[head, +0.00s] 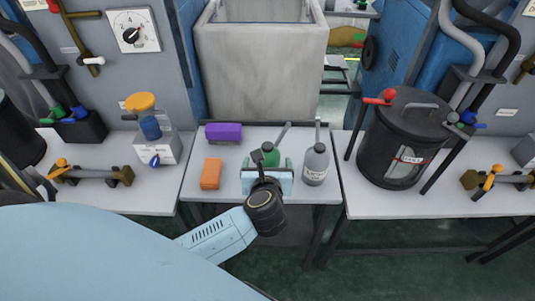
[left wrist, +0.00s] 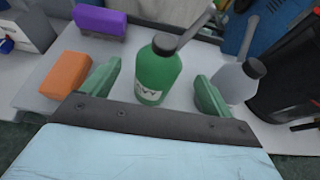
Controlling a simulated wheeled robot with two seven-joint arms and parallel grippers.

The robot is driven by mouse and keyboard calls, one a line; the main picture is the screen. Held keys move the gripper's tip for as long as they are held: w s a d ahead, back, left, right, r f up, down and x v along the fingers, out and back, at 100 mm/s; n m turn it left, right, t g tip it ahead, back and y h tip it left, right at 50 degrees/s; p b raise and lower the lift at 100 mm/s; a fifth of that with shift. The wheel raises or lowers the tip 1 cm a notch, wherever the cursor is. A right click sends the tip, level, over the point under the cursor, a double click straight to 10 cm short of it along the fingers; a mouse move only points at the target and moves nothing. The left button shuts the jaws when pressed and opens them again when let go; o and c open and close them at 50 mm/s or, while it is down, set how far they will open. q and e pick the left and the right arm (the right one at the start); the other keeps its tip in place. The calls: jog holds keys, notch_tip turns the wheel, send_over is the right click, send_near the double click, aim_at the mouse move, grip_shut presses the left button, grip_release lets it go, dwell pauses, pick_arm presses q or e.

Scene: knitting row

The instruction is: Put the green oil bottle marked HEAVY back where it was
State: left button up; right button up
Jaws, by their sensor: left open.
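The green oil bottle (left wrist: 158,72) stands upright on the middle table, with a dark cap, a grey spout and a label whose visible letters are partly cut off. In the head view the green bottle (head: 270,153) is partly hidden behind my left gripper (head: 267,178). In the left wrist view my left gripper (left wrist: 155,92) is open, its green fingers on either side of the bottle with gaps visible. A grey bottle (head: 316,165) with a spout and label stands to the right; it also shows in the left wrist view (left wrist: 235,82). My right gripper is not in view.
On the middle table (head: 195,190), an orange block (head: 211,173) and a purple block (head: 223,133) stand left of the green bottle. A black drum (head: 398,140) is on the right table. A large grey bin (head: 262,70) stands behind. A yellow-lidded container (head: 145,118) is on the left table.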

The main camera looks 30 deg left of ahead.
pick_arm(q)
jog(key=v, duration=0.6)
jog(key=shift+s, duration=0.1)
dwell(1.2)
